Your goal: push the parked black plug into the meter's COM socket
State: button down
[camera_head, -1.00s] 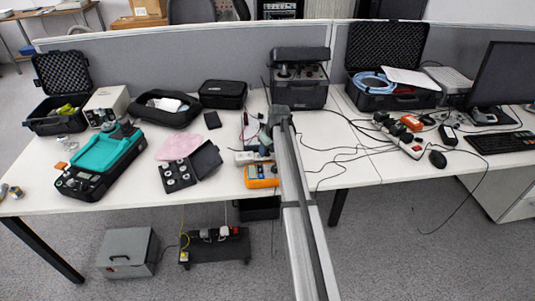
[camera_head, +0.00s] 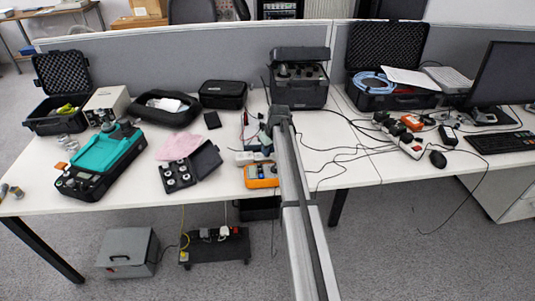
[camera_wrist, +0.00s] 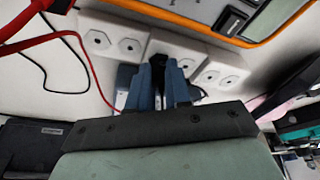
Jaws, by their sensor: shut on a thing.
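In the wrist view my gripper (camera_wrist: 158,78) has its blue fingers closed on a small black piece, the black plug (camera_wrist: 172,62), which is mostly hidden between them. The fingertips are at the white block with round sockets (camera_wrist: 118,44); I cannot tell whether the plug still sits in it. The orange-edged meter (camera_wrist: 277,30) is beyond the block at the upper right. In the head view the meter (camera_head: 261,175) lies near the table's front edge, partly behind my arm. Its COM socket cannot be made out in either view.
A red probe lead (camera_wrist: 38,38) and a thin black cable lie left of the fingers in the wrist view. In the head view an open black case with round weights (camera_head: 190,168) is left of the meter. A black instrument case (camera_head: 298,85) stands behind.

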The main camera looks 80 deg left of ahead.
jog(key=shift+r, duration=0.8)
dwell(1.4)
jog(key=shift+r, duration=1.7)
jog(key=shift+d, duration=0.1)
jog(key=shift+w+d+r, duration=0.3)
jog(key=shift+w+d, duration=1)
jog(key=shift+d, duration=0.35)
jog(key=shift+w+d+r, duration=0.3)
jog(key=shift+w+d, duration=0.95)
jog(key=shift+d, duration=0.35)
jog(key=shift+w+d+r, duration=0.3)
jog(key=shift+w+d, duration=1)
jog(key=shift+d, duration=0.35)
jog(key=shift+w+d+f, duration=0.1)
jog(key=shift+f, duration=1.55)
jog(key=shift+f, duration=0.7)
